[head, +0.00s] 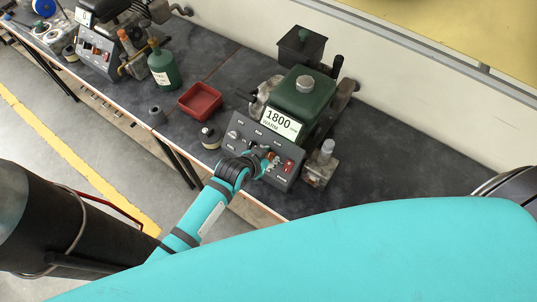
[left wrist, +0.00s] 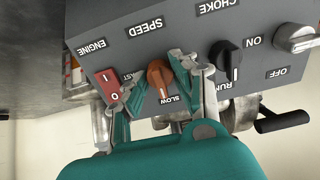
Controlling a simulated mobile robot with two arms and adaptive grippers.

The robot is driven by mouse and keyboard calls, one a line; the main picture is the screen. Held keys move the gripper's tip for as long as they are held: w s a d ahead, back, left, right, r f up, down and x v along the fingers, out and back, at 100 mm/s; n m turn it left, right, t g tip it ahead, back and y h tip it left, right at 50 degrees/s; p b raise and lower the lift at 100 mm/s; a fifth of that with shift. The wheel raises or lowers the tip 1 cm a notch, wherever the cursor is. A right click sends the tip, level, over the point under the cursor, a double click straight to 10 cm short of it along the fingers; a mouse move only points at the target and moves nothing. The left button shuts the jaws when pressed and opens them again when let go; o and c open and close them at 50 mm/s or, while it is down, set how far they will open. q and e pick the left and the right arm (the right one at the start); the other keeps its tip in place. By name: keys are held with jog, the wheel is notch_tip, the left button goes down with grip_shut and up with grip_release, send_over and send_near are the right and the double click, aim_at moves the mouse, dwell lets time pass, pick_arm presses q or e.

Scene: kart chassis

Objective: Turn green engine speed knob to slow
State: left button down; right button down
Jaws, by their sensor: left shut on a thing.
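The green engine (head: 303,95) stands on the bench in the head view, with a grey control panel (head: 245,135) on its front. A display (head: 281,124) on it reads 1800 and WARM. My left gripper (head: 271,160) is at the panel. In the left wrist view the orange speed knob (left wrist: 158,74) sits between the fingertips of my left gripper (left wrist: 157,82), which is shut on it. The knob's lower end, with a pale mark, lies by the SLOW label (left wrist: 170,99). The FAST label is partly hidden by a finger. My right gripper is not in view.
A red switch (left wrist: 108,84) and a black choke-side knob (left wrist: 228,60) flank the speed knob closely. A red tray (head: 200,101), a green canister (head: 163,69) and a second engine panel (head: 97,54) stand to the left.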

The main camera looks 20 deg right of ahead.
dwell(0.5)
pick_arm(q)
jog(key=c, duration=1)
grip_release()
jog(key=shift+c, duration=0.2)
jog(key=v, duration=1.2)
